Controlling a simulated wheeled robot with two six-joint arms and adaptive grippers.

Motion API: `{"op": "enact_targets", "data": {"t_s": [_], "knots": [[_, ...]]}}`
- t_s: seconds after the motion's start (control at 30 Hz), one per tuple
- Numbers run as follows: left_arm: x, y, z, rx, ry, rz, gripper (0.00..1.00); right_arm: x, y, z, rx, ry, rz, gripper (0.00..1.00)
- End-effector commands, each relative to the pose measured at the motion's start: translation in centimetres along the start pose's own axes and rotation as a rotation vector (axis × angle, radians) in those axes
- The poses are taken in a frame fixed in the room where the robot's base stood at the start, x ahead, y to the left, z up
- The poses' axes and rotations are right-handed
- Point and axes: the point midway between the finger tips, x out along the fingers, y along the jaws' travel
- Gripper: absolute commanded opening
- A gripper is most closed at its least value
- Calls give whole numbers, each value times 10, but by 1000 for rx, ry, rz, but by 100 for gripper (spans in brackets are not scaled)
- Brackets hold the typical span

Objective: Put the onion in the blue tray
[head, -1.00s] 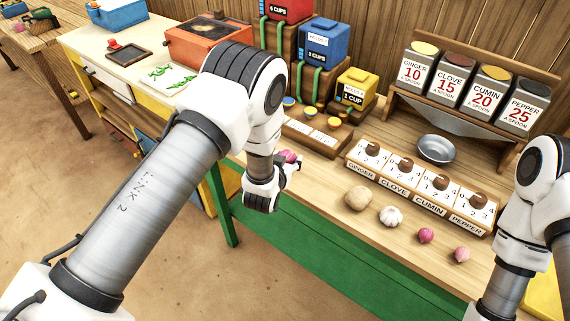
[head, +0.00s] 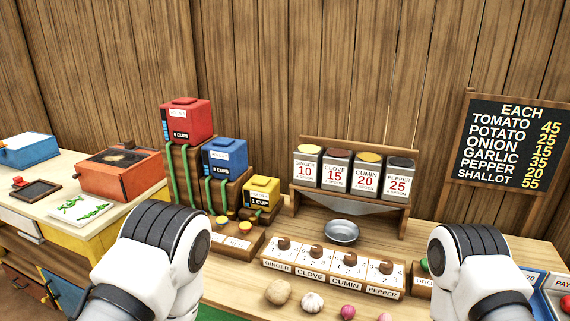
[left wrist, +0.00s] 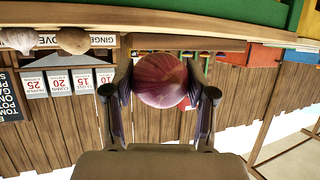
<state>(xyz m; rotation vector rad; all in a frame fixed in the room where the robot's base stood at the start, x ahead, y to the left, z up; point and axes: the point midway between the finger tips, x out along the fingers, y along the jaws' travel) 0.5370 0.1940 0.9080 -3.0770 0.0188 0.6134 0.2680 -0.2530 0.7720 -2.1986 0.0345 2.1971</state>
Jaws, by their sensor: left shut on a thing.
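A purple-red onion (left wrist: 162,80) sits between the two fingers of my left gripper (left wrist: 160,92) in the left wrist view, gripped and clear of the table. That gripper is below the edge of the head view, where only my left arm shows. My right gripper is out of view; only my right arm shows. A blue bordered panel or tray (head: 533,279) lies at the right end of the stall, partly cut off, and I cannot tell its depth. A blue box (head: 28,151) stands far left.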

Motion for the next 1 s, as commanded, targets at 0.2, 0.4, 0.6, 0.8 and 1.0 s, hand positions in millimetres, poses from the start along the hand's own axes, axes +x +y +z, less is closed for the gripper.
{"op": "enact_targets", "data": {"t_s": [0.2,0.4,0.6,0.8,1.0], "knots": [[-26,-4,-14,-5,5,-10,21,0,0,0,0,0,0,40],[-26,-5,-8,-6,0,-10,21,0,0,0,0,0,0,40],[17,3,-4,-2,8,2,21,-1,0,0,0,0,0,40],[90,12,-37,0,11,8,21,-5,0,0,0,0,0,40],[123,10,-68,-4,3,-6,21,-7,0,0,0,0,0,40]]}}
